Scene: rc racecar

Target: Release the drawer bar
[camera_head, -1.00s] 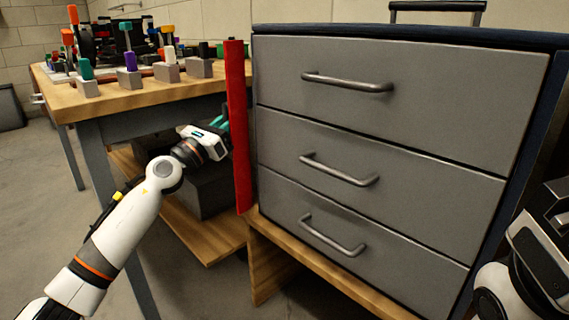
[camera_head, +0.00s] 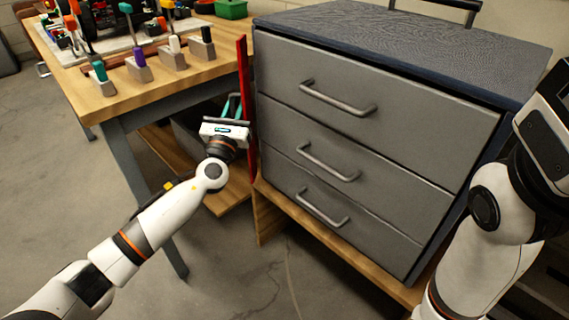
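The drawer bar is a long, thin red upright strip (camera_head: 243,80) along the left front edge of a grey drawer cabinet (camera_head: 370,155). My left gripper (camera_head: 233,106) is just left of the bar, at about its mid height. Its teal fingers point away from me and look parted, with a gap between them. I see no bar between the fingers, though their far tips are small and hard to make out. The cabinet's three drawers, each with a grey handle, look shut. My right arm (camera_head: 490,210) is at the right edge, and its fingers are outside the picture.
A wooden workbench (camera_head: 110,100) with several coloured-handled tools in blocks stands on the left. A green bin (camera_head: 231,9) sits at its back. A wooden lower shelf (camera_head: 228,190) lies below my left gripper. The floor in front is clear.

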